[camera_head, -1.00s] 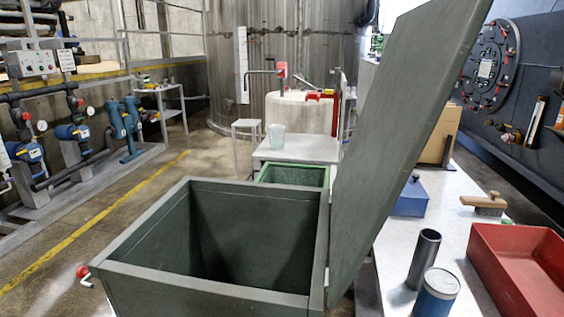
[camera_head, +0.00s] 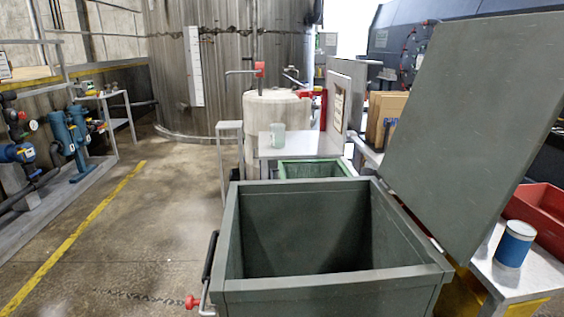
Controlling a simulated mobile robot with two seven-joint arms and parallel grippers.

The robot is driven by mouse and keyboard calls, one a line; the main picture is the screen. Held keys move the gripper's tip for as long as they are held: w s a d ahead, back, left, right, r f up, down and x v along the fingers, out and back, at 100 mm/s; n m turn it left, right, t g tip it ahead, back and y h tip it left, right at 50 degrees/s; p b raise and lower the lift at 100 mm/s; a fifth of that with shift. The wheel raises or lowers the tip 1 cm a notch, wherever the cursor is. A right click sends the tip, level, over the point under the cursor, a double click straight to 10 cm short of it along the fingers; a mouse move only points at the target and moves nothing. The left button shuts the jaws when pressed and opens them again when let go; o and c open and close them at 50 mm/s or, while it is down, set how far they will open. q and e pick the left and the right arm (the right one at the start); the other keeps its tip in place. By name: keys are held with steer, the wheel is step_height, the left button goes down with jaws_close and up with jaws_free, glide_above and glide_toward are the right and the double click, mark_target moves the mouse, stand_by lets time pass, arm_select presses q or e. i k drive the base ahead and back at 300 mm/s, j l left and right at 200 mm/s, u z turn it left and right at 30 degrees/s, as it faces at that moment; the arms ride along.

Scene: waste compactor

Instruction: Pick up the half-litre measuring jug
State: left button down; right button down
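A small pale, translucent jug (camera_head: 278,135) stands upright on a light grey side table (camera_head: 300,148) beyond the open bin. It looks like the measuring jug, but its markings are too small to read. Neither of my grippers shows in the head view, so I cannot tell their state. Nothing touches the jug.
A dark green open bin (camera_head: 235,240) with a raised lid (camera_head: 475,130) fills the near middle. A green crate (camera_head: 315,170) sits behind it. At right, a bench holds a blue-and-white can (camera_head: 515,243) and red tray (camera_head: 540,215). The floor (camera_head: 150,240) at left is clear.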

mark_target(277, 132)
steer(key=i+j+z, duration=0.1)
steer(key=j+z, duration=0.2)
steer(key=j, duration=0.85)
steer(key=j+z, duration=0.3)
steer(key=j, duration=0.85)
steer(key=i+j+z, duration=0.2)
steer(key=i+j, duration=0.2)
steer(key=j, duration=0.25)
steer(key=i+j+z, duration=0.2)
steer(key=i+j, duration=0.2)
steer(key=j, duration=0.3)
steer(key=l+z, duration=0.1)
steer(key=z, duration=0.3)
steer(key=k+l+z, duration=0.1)
steer(key=z, duration=0.35)
steer(key=i+j+z, duration=0.1)
steer(key=j+z, duration=0.45)
steer(key=z, duration=0.2)
steer(key=j+z, duration=0.45)
steer(key=j, duration=0.45)
steer(key=k+j+z, duration=0.1)
steer(key=j, duration=0.4)
steer(key=k+j+z, duration=0.15)
steer(key=j, duration=0.4)
steer(key=j+z, duration=0.1)
steer(key=j, duration=0.4)
